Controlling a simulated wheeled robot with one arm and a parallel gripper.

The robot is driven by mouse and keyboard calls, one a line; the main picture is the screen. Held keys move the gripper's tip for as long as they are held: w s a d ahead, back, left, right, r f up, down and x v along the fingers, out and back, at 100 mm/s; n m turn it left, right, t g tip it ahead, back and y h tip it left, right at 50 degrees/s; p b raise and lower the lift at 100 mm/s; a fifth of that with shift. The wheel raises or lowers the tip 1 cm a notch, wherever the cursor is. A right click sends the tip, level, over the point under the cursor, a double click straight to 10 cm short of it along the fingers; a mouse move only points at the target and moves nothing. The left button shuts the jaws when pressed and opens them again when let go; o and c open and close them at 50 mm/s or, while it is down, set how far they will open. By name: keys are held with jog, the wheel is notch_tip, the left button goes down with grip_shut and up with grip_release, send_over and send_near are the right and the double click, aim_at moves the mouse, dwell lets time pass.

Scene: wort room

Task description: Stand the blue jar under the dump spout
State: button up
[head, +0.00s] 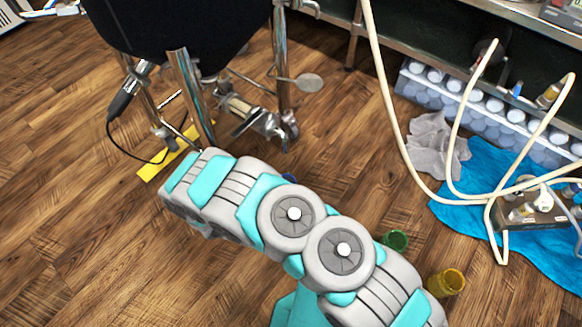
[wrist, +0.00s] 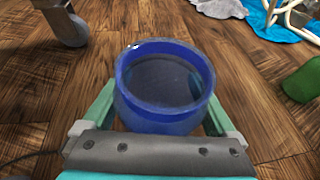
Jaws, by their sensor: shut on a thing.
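The blue jar (wrist: 160,118) is upright and open-topped in the wrist view, between the two green fingers of my gripper (wrist: 161,104). My gripper is shut on it. I cannot tell whether its base touches the floor. In the head view my arm hides the gripper and nearly all of the jar; only a small bit of blue (head: 290,177) shows beside the arm. A metal valve and pipe (head: 262,122) hang under the dark tank (head: 180,30) at the upper left. They look like the dump spout, beyond my arm and apart from the jar.
Metal legs (head: 190,95) with casters stand around the valve; one caster (wrist: 68,28) shows at the wrist view's upper left. A yellow strip (head: 165,163) lies below the tank. A green jar (head: 396,240) and yellow jar (head: 446,283) stand right. Hoses (head: 385,100) hang near a blue cloth (head: 480,225).

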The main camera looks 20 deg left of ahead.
jog(key=w+a, duration=0.1)
jog(key=w, duration=0.2)
jog(key=w+a, duration=0.1)
jog(key=w, duration=0.2)
jog(key=w+a+f, duration=0.1)
jog(key=w, duration=0.2)
jog(key=shift+w+b, duration=0.3)
jog(key=shift+w, duration=0.1)
jog(key=shift+d+f, duration=0.1)
jog(key=shift+f, duration=1.55)
jog(key=shift+f, duration=0.1)
jog(key=o, duration=1.2)
jog(key=shift+o, duration=0.2)
jog(key=shift+s, duration=0.1)
jog(key=v, duration=1.2)
